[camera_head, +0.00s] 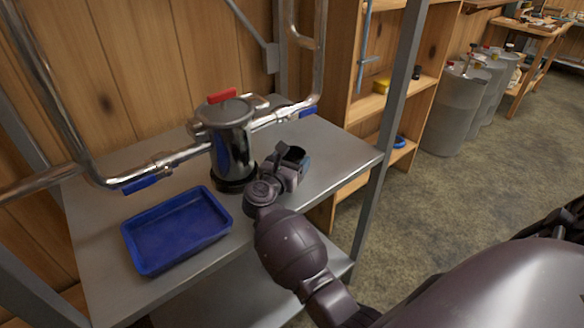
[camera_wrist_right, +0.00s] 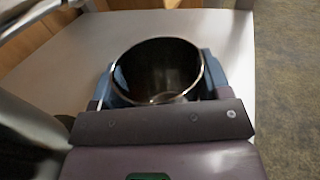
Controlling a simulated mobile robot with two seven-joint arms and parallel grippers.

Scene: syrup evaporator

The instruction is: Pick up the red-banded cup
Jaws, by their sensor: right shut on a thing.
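A dark, open-topped cup with a shiny rim (camera_wrist_right: 157,66) shows in the wrist view, seen from above, between the two blue fingers of my right gripper (camera_wrist_right: 158,88). No red band shows on the part I can see; its sides are mostly hidden. In the head view the cup (camera_head: 293,153) is small and dark, at the right part of the metal table, with my right gripper (camera_head: 291,163) shut around it. I cannot tell whether its base touches the table. My left gripper is not in view.
A steel filter canister (camera_head: 232,140) with a red handle stands just left of the cup, joined to pipes with blue handles. A blue tray (camera_head: 136,250) lies at the table's front left. An upright post (camera_head: 387,130) stands at the table's right. Wooden shelves (camera_head: 420,92) are behind.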

